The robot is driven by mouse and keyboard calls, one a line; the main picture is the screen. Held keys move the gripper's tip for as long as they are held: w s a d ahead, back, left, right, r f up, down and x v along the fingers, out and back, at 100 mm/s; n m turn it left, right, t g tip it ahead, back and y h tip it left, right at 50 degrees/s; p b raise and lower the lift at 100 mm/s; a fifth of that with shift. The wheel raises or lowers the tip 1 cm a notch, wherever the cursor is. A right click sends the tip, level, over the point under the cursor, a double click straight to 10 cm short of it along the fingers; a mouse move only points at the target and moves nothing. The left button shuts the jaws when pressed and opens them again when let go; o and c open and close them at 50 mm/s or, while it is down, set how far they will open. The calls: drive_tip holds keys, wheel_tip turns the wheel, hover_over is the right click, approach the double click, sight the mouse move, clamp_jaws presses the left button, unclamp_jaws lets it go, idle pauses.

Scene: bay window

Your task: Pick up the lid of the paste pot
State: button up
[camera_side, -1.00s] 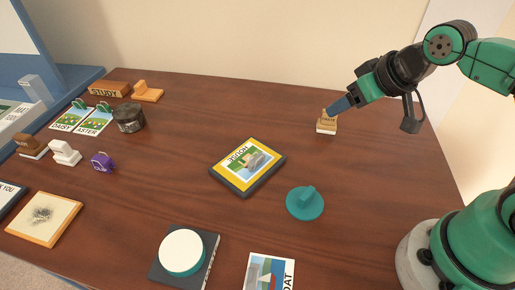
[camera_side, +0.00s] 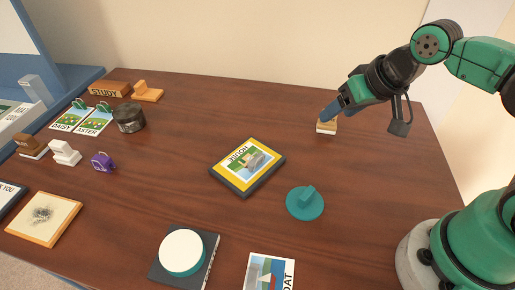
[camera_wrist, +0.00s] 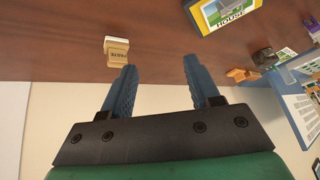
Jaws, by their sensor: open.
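The teal round lid (camera_side: 305,203) with a raised grip bar lies flat on the table, right of centre in the side view. The paste pot (camera_side: 181,252), teal with a white round top, stands on a dark flat square item at the front. My gripper (camera_side: 331,110) is open and empty, over the far right of the table, well behind the lid. In the side view it partly covers a small wooden stamp (camera_side: 327,127). In the wrist view, my gripper (camera_wrist: 160,66) shows two spread blue fingers with nothing between them. The lid and pot are not in the wrist view.
A yellow-framed house picture (camera_side: 247,166) lies left of the lid. A boat card (camera_side: 269,272) lies at the front edge. Stamps, cards, a dark round tin (camera_side: 129,117) and an ink-marked board (camera_side: 43,217) fill the left. Table right of the lid is clear.

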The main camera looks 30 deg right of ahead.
sight(312, 188)
drive_tip(key=s+a+f+m+g, duration=0.1)
drive_tip(key=a+f+m+g, duration=0.1)
drive_tip(key=m, duration=0.2)
drive_tip(key=s+a+f+m+g, duration=0.1)
drive_tip(key=a+f+m+g, duration=0.1)
drive_tip(key=m, duration=0.2)
drive_tip(key=s+a+f+m+g, duration=0.1)
drive_tip(key=a+f+m+g, duration=0.1)
drive_tip(key=a+m, duration=0.1)
drive_tip(key=shift+s+f+m, duration=0.1)
drive_tip(key=shift+f+m, duration=0.15)
drive_tip(key=shift+m, duration=0.65)
drive_tip(key=shift+a+f, duration=0.1)
drive_tip(key=shift+f, duration=2.75)
clamp_jaws()
